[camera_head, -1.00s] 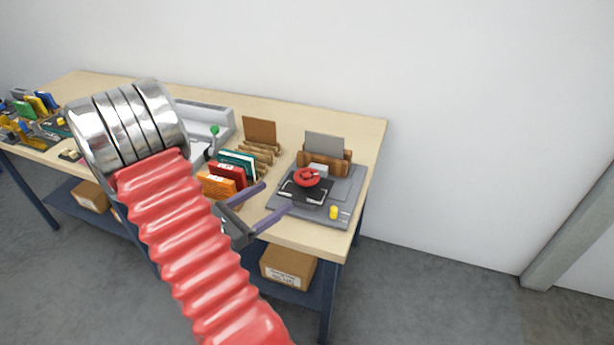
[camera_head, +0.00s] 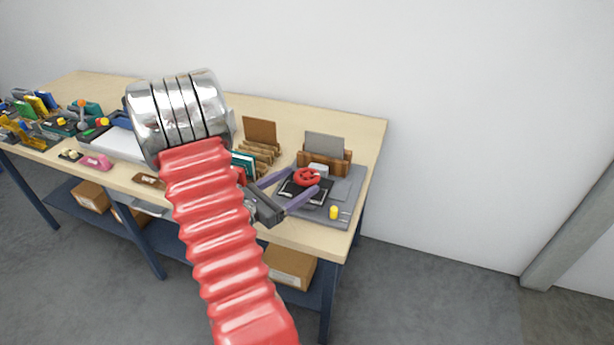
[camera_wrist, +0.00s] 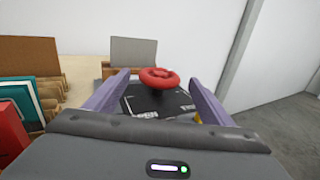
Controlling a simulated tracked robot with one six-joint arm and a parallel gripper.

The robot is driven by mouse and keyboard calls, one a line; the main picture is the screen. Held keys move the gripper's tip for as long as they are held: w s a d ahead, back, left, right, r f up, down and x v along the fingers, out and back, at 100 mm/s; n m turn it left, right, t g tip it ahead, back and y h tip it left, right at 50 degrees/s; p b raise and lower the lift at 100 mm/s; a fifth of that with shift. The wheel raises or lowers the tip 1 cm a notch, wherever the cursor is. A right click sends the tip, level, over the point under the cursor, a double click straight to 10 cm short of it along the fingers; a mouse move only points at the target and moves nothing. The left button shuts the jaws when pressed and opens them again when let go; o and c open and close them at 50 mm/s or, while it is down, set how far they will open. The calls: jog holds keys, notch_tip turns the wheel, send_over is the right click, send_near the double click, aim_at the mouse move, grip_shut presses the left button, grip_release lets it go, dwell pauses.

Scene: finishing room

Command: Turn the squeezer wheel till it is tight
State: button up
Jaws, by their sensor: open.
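The red squeezer wheel (camera_head: 307,177) sits on top of the dark squeezer block (camera_head: 296,191), on a grey base plate (camera_head: 341,197) at the right end of the bench. In the wrist view the fingers (camera_wrist: 150,92) spread to either side of the block, and the wheel looks untouched. Exact finger depth is hard to tell.
A yellow piece (camera_head: 333,212) sits at the plate's front. A grey card stands in a wooden holder (camera_head: 325,158) behind the wheel. Wooden racks (camera_head: 258,150) and coloured books (camera_head: 243,163) stand to the left. Bare wall lies behind the bench (camera_head: 367,140).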

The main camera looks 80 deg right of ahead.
aim_at(318, 172)
jog(key=shift+x, duration=2.25)
jog(key=c, duration=1)
jog(key=shift+c, duration=0.2)
jog(key=shift+w+m+g+y, duration=0.1)
jog(key=shift+m+g+y, duration=0.25)
jog(key=shift+g, duration=0.25)
jog(key=shift+m+g+y, duration=1.65)
jog(key=shift+g, duration=0.15)
jog(key=o, duration=1)
